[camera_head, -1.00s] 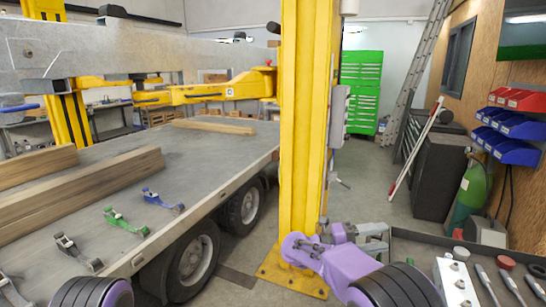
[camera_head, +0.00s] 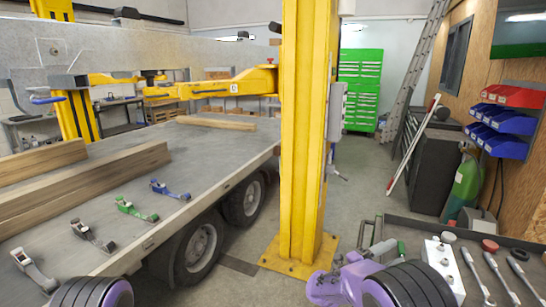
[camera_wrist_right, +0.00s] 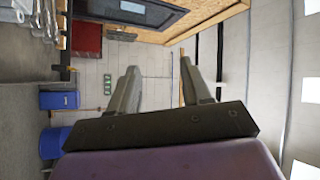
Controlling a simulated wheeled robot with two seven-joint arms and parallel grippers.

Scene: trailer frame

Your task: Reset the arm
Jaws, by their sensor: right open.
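My right arm, with purple and black links, comes in at the bottom right of the head view. Its gripper (camera_head: 372,230) is small there, to the right of the yellow post and beside the left end of the tool tray. In the right wrist view the two grey fingers of my right gripper (camera_wrist_right: 159,72) stand apart with nothing between them. Only a purple and black link of my left arm shows at the bottom left of the head view. The left gripper is outside the picture.
A yellow lift post (camera_head: 302,140) stands close left of my right arm. The trailer bed (camera_head: 215,150) holds wooden beams (camera_head: 85,178) and several ratchet straps, including a green one (camera_head: 136,208). A dark tray (camera_head: 440,226) with tools is at right. Floor is clear behind.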

